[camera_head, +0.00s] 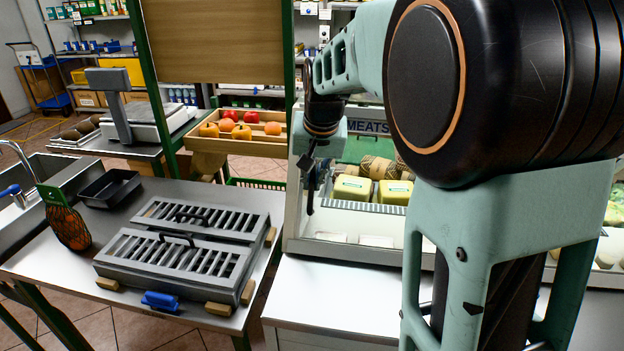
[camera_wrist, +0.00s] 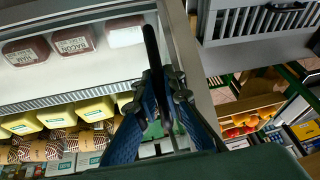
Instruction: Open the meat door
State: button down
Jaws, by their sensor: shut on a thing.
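The meat case (camera_head: 345,251) has a white frame and a green "MEATS" sign (camera_head: 368,127), and it stands right of centre in the head view. Its clear door is hard to make out, so I cannot tell how far it stands open. A dark bar handle (camera_wrist: 152,48) shows in the wrist view near the case's side frame. My gripper (camera_wrist: 165,82), with blue finger pads, is shut on this handle. In the head view my gripper (camera_head: 311,182) is at the left front of the case, small and dark. My arm hides much of the case's right part.
Yellow packs (camera_head: 353,187), dark-red packs (camera_wrist: 73,40) and netted rolls lie inside the case. Left is a steel table with a slatted grill (camera_head: 180,250), a black tray (camera_head: 110,187) and a netted bag (camera_head: 66,222). A fruit crate (camera_head: 232,144) stands behind.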

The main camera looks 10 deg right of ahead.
jog(key=s+d+b, duration=0.1)
jog(key=s+d, duration=0.3)
jog(key=d, duration=0.7)
jog(key=s+d, duration=0.5)
jog(key=d, duration=0.6)
jog(key=s+d+b, duration=0.1)
jog(key=s+d, duration=0.4)
jog(key=d, duration=0.6)
jog(key=shift+d+r+b, duration=0.1)
jog(key=shift+d+b, duration=0.25)
jog(key=shift+d, duration=0.05)
jog(key=c, duration=2.3)
grip_release()
jog(key=v, duration=1.2)
